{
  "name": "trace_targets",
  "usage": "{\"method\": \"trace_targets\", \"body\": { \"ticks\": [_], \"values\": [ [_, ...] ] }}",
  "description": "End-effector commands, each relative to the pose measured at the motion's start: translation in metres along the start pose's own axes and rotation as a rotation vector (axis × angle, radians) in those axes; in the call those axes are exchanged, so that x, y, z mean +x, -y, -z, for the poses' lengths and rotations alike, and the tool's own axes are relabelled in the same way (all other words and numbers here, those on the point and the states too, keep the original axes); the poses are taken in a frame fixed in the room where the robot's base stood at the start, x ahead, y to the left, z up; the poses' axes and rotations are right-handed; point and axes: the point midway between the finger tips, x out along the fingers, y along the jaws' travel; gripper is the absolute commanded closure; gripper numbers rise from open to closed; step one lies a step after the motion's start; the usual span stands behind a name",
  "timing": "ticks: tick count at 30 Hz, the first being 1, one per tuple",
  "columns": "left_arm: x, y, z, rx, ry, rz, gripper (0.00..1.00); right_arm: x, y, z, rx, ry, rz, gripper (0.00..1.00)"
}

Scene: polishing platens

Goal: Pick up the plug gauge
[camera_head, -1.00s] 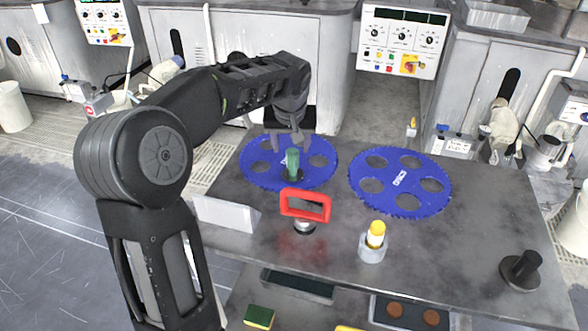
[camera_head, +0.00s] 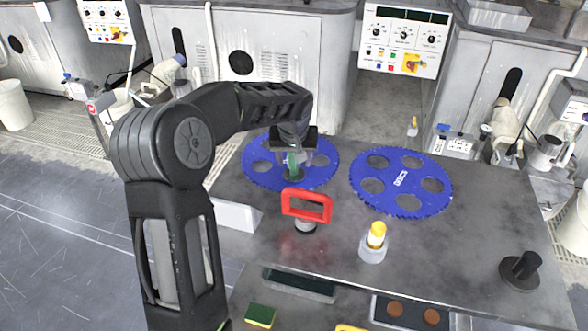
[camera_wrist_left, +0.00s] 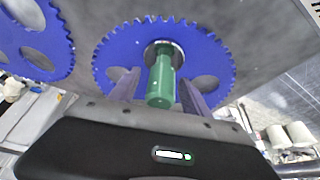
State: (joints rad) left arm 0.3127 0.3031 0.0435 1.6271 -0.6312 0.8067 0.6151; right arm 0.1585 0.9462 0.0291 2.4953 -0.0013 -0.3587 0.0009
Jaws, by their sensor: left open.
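The plug gauge, which I take to be the green-handled cylinder (camera_head: 293,163), stands upright at the left blue platen (camera_head: 262,177). It also shows in the left wrist view (camera_wrist_left: 161,82), with its far end at a pale ring on the platen. My left gripper (camera_head: 292,158) is above the platen, pointing down, with its jaws open. In the left wrist view its two fingers (camera_wrist_left: 160,92) lie on either side of the green handle, with gaps visible. The gripper body partly hides the handle's top in the head view. My right gripper is not in view.
A red-handled tool (camera_head: 306,207) stands just in front of the left platen. A second blue platen (camera_head: 400,201) lies to the right. A yellow-topped piece sits in a clear cup (camera_head: 372,250). A black knobbed piece (camera_head: 521,270) stands at the table's right.

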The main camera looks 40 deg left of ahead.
Motion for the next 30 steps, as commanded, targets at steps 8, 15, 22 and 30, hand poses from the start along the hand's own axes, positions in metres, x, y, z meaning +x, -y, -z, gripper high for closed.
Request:
{"method": "trace_targets", "body": {
  "ticks": [8,15,22,30],
  "values": [
    [0.0050,0.0000,0.0002,-0.001,-0.001,-0.001,0.45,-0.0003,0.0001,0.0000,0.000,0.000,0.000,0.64],
    [0.0047,-0.0001,0.0003,-0.001,-0.001,-0.001,0.45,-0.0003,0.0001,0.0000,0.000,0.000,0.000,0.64],
    [0.0046,-0.0001,0.0003,-0.001,-0.001,-0.001,0.51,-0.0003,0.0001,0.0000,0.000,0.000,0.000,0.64],
    [0.0046,0.0000,0.0003,-0.001,-0.001,-0.001,0.73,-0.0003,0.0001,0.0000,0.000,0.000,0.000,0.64]
  ]
}}
